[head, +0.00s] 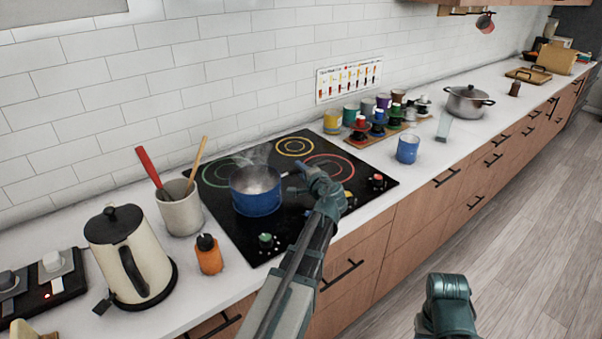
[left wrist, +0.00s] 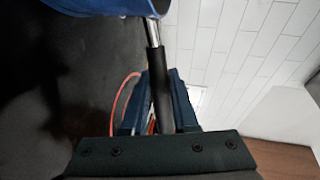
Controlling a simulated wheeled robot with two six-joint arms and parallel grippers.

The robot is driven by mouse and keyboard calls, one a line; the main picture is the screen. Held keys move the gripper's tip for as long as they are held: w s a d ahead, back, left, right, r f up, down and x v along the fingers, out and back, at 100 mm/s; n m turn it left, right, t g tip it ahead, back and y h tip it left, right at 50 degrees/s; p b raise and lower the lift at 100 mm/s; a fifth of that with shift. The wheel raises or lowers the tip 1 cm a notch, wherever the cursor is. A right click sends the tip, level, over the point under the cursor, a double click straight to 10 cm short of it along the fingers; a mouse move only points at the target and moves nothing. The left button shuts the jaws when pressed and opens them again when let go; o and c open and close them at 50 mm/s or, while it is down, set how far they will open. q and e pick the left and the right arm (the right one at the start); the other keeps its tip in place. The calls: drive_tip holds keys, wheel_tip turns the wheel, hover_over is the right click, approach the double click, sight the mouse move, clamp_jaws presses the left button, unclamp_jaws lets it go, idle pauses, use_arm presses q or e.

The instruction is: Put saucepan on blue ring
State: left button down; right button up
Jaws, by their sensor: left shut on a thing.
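The blue saucepan (head: 256,198) is over the front left part of the black cooktop (head: 228,232), with steam above it. Its dark handle (left wrist: 162,88) runs between the fingers of my left gripper (head: 304,178), which is shut on it. I cannot tell whether the pan touches the cooktop. A green ring (head: 205,180), a yellow ring (head: 294,137) and a red ring (head: 345,163) show on the cooktop. No blue ring is visible; the area under the pan is hidden. Part of my right arm shows at the bottom right, with its fingertips not distinguishable.
A cream kettle (head: 125,255), an orange bottle (head: 209,256) and a utensil crock (head: 181,210) stand left of the cooktop. A blue mug (head: 408,149), colored jars and a steel pot (head: 467,103) stand to the right.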

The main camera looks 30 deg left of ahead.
use_arm(q)
drive_tip(key=c, duration=0.7)
unclamp_jaws()
drive_tip(key=p+v, duration=0.2)
drive_tip(key=v, duration=1)
drive_tip(key=shift+p, duration=0.35)
drive_tip(key=shift+s, duration=0.1)
